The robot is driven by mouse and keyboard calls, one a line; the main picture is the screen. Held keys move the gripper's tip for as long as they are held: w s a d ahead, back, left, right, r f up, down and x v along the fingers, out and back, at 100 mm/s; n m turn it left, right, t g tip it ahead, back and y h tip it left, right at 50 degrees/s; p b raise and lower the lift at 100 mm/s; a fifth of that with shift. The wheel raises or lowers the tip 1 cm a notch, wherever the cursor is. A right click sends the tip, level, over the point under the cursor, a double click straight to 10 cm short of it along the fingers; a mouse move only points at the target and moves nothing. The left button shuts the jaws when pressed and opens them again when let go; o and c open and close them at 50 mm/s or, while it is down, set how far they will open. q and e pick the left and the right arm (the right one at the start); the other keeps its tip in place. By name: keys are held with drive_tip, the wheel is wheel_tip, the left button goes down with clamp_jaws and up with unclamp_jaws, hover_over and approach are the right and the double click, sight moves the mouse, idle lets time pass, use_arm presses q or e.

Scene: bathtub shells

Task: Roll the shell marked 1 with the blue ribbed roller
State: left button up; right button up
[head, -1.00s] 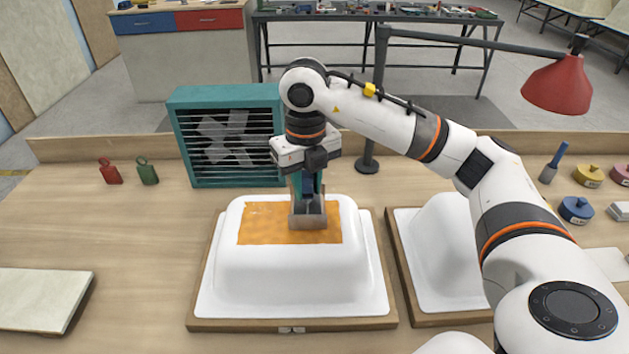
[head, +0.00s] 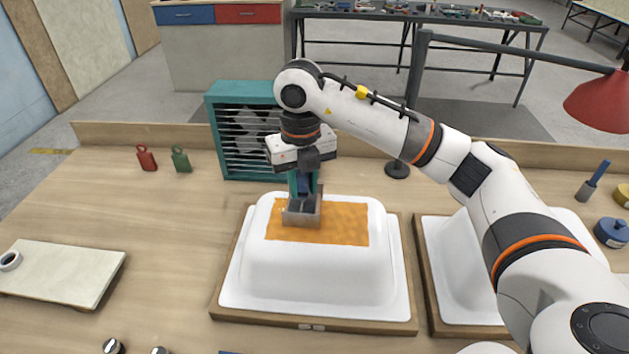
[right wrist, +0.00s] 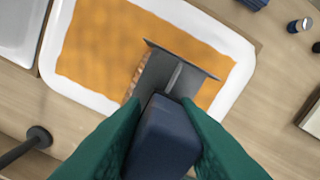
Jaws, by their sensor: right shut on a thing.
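My right gripper (head: 303,185) is shut on a tool with a dark blue handle (right wrist: 163,138). The tool has a grey metal head (head: 302,212) with a tan edge beneath; I see no blue ribs on it. The head is at the orange patch (head: 345,222) on top of a white shell (head: 320,270), left of the patch's middle in the head view. Whether it presses there I cannot tell. A small label (head: 311,327) on the shell's wooden base is unreadable. A blue ribbed thing (right wrist: 255,3) is cut off at the right wrist view's top edge. My left gripper is not in view.
A second white shell (head: 455,262) stands to the right, partly behind my right arm. A teal louvred box (head: 235,140) is behind the first shell. A lamp (head: 600,100) stands at the back right. A pale board (head: 60,272) lies at the left.

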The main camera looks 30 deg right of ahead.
drive_tip(key=shift+w+a, duration=0.7)
drive_tip(key=shift+a, duration=0.3)
drive_tip(key=shift+w+a, duration=0.65)
drive_tip(key=shift+a, duration=0.4)
drive_tip(key=shift+w+a, duration=0.7)
drive_tip(key=shift+a, duration=0.3)
wheel_tip(320, 180, up, 6)
drive_tip(key=p, duration=0.4)
